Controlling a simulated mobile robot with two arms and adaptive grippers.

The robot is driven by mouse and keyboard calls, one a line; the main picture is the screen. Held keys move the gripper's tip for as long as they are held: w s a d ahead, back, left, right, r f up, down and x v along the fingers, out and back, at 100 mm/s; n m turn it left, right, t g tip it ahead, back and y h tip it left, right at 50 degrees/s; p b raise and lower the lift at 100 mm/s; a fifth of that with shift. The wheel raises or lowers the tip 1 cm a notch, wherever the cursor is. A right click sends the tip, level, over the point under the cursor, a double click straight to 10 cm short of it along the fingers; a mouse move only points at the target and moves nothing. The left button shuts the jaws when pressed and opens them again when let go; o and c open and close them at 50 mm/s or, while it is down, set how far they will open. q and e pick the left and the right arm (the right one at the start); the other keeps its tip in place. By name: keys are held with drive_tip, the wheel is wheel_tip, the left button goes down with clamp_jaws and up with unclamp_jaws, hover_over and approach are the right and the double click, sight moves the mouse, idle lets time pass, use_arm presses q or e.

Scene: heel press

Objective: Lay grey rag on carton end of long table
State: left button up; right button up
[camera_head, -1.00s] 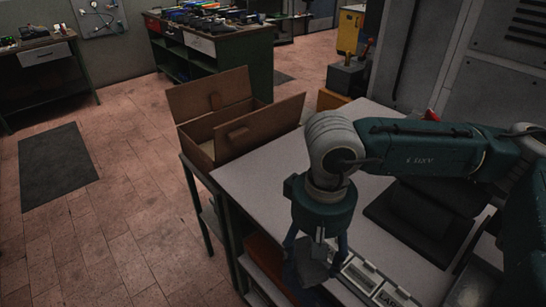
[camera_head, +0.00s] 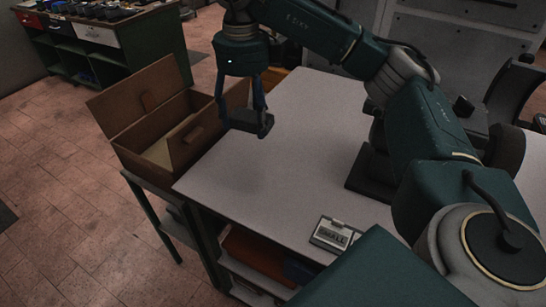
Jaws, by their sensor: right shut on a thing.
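My right gripper (camera_head: 258,112) hangs down over the carton end of the long table (camera_head: 285,180). It is shut on the grey rag (camera_head: 262,124), which shows as a small dark grey piece at the fingertips. The rag looks to be above the tabletop, but the exact gap is hard to tell. The open brown carton (camera_head: 130,97) stands at the table's left end, just left of the gripper, with its flaps up. My left gripper is not in view.
The tabletop around and below the rag is clear. A small labelled box (camera_head: 335,234) sits at the table's near edge. A shelf under the table holds an orange item (camera_head: 258,250). A green workbench (camera_head: 110,50) stands behind at left.

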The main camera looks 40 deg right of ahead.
drive_tip(key=shift+w+d+r+m, duration=0.1)
drive_tip(key=shift+w+d+m, duration=0.1)
drive_tip(key=shift+m, duration=0.4)
wheel_tip(320, 180, down, 5)
hover_over(253, 183)
wheel_tip(253, 183, down, 10)
drive_tip(key=shift+r+b, duration=0.25)
drive_tip(key=shift+b, duration=0.1)
wheel_tip(253, 183, down, 5)
drive_tip(key=shift+f+p, duration=0.1)
drive_tip(key=shift+p, duration=0.5)
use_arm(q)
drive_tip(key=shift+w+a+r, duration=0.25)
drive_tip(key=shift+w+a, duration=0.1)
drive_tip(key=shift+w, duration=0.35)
use_arm(e)
drive_tip(key=shift+f, duration=0.15)
drive_tip(key=o, duration=1.1)
drive_tip(key=shift+c, duration=0.2)
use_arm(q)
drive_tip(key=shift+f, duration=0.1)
